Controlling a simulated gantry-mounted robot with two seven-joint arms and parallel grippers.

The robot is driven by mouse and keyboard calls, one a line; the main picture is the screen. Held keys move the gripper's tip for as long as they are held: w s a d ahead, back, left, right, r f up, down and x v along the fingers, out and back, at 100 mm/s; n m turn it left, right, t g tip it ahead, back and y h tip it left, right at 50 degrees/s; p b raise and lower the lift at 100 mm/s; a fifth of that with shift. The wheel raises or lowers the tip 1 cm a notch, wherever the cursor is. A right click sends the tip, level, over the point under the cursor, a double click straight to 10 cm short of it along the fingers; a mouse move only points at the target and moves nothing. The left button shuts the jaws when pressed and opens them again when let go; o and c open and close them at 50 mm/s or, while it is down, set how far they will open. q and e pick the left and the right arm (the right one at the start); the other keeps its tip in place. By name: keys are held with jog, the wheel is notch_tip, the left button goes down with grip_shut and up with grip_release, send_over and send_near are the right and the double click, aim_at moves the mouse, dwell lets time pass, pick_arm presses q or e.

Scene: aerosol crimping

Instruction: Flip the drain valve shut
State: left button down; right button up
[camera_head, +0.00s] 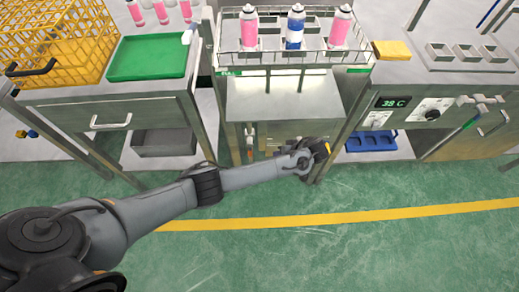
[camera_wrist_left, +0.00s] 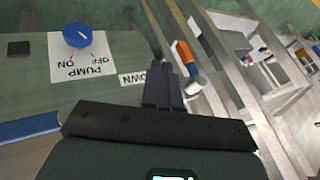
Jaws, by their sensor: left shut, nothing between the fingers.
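A small valve with an orange lever (camera_head: 249,134) is on the lower front of the middle machine, near its left leg. In the left wrist view, which is turned upside down, an orange lever (camera_wrist_left: 184,53) with a pale metal body below it appears just right of the fingers. My left gripper (camera_head: 289,153) is in front of the machine's lower panel, to the right of the valve. Its fingers (camera_wrist_left: 161,82) are shut with nothing between them and look apart from the lever. The lever's exact angle is hard to tell. My right gripper is not in view.
A blue pump knob (camera_wrist_left: 77,36) with ON and OFF marks is on the panel beside the gripper. A wire rack (camera_head: 270,55) with pink and blue cans stands above. A cabinet (camera_head: 160,110) is at left and a blue tray (camera_head: 371,141) at right. The green floor in front is clear.

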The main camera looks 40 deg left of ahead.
aim_at(250, 147)
pick_arm(q)
jog(key=shift+w+d+r, duration=0.1)
jog(key=shift+w+r, duration=0.45)
jog(key=shift+r, duration=0.25)
jog(key=s+a+f+b, duration=0.3)
jog(key=a+f+b, duration=0.2)
jog(key=a+f, duration=0.3)
jog(key=shift+s+a+b, duration=0.15)
jog(key=shift+a+b, duration=0.25)
jog(key=shift+a, duration=0.1)
jog(key=shift+r, duration=0.1)
